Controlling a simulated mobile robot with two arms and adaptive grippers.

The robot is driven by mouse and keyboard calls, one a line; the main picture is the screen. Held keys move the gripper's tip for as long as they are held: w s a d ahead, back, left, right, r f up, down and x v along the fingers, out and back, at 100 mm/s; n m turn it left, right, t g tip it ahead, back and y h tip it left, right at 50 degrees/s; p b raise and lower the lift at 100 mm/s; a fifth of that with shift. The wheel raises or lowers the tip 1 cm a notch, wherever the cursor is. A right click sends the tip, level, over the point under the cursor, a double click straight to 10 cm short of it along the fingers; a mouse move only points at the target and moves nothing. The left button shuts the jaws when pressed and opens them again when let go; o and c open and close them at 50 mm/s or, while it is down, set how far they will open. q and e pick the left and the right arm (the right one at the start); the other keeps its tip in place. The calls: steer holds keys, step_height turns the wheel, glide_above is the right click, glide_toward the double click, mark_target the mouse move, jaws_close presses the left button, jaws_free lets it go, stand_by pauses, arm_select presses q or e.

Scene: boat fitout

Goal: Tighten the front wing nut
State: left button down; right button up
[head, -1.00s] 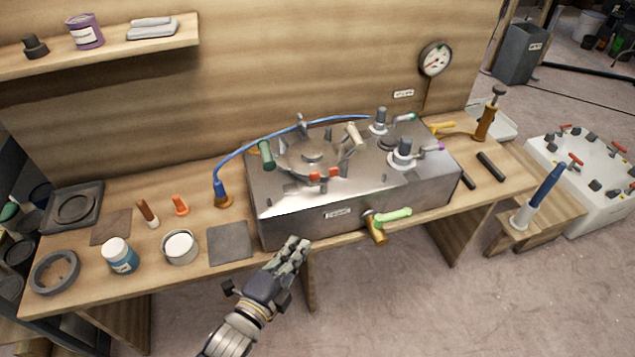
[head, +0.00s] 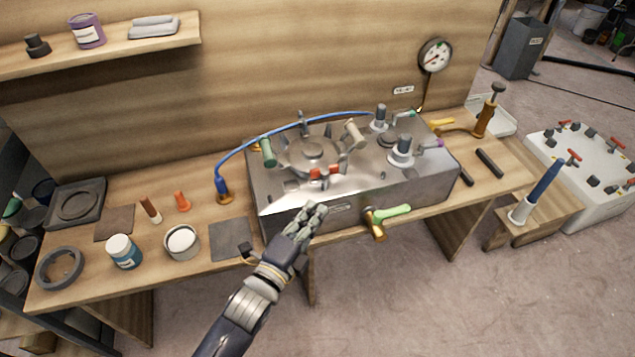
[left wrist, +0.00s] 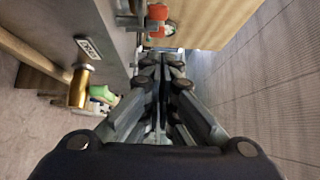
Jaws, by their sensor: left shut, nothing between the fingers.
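The red front wing nut (head: 325,175) sits at the front edge of the round hatch lid (head: 312,152) on top of the metal box (head: 275,197). A red part that looks like this nut shows near the top of the left wrist view (left wrist: 157,12). My left gripper (head: 316,209) is shut and empty. In the head view it overlaps the box's front face, below the red nut and apart from it. The fingers also show in the left wrist view (left wrist: 161,62). My right gripper is not in view.
A brass valve with a green handle (head: 392,213) sticks out of the box front, right of my left gripper. Green (head: 267,152) and beige (head: 355,135) handles stand around the lid. A blue hose (head: 240,152) arcs behind it. A can (head: 181,243) and jar (head: 123,252) stand at left.

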mark_target(329, 170)
arm_select(q)
steer(key=shift+w+d+p, duration=0.25)
steer(key=shift+w+p, duration=0.2)
steer(key=shift+w, duration=1.55)
steer(key=shift+w+d+p, duration=0.2)
steer(key=shift+w+p, duration=0.25)
steer(key=shift+w, duration=1.55)
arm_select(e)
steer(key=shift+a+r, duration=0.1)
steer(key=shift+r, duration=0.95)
arm_select(q)
steer(key=shift+a, duration=0.15)
